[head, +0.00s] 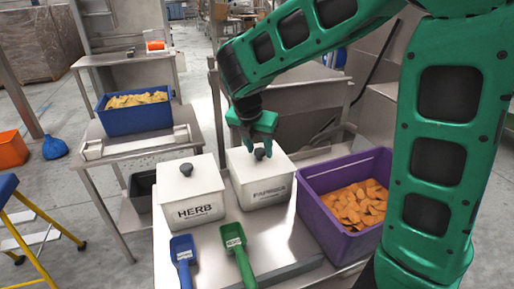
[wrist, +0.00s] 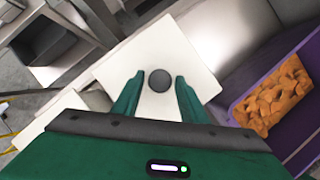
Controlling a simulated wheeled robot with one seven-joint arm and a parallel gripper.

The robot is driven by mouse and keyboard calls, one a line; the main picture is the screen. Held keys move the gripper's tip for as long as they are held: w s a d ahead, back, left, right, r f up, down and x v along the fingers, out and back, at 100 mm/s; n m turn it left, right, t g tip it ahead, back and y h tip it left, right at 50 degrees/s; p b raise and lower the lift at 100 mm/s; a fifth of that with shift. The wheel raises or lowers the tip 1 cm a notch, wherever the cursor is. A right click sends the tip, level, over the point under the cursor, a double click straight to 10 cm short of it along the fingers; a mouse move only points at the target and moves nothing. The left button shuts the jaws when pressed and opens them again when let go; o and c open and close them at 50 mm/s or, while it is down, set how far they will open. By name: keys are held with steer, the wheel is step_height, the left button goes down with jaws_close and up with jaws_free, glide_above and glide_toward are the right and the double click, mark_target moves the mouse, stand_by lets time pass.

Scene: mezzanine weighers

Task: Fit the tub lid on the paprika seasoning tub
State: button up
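The white paprika tub (head: 265,194) stands on the metal bench, with dark lettering on its front. The white tub lid (head: 280,163) with a dark round knob lies on top of it; from here it looks level, but I cannot tell how tightly it sits. In the wrist view the lid (wrist: 185,55) and its knob (wrist: 159,81) show from above. My gripper (head: 257,149) is over the lid, and its fingers (wrist: 159,77) are open, one on each side of the knob, with gaps between.
The lidded herb tub (head: 194,207) stands close on the left. A purple crate (head: 345,243) of orange pieces is close on the right. A blue scoop (head: 184,262) and a green scoop (head: 236,252) lie in front. A blue crate (head: 135,120) stands on the back-left table.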

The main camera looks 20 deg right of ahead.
steer(key=shift+o, duration=0.2)
steer(key=shift+r, duration=0.1)
steer(key=v, duration=1.2)
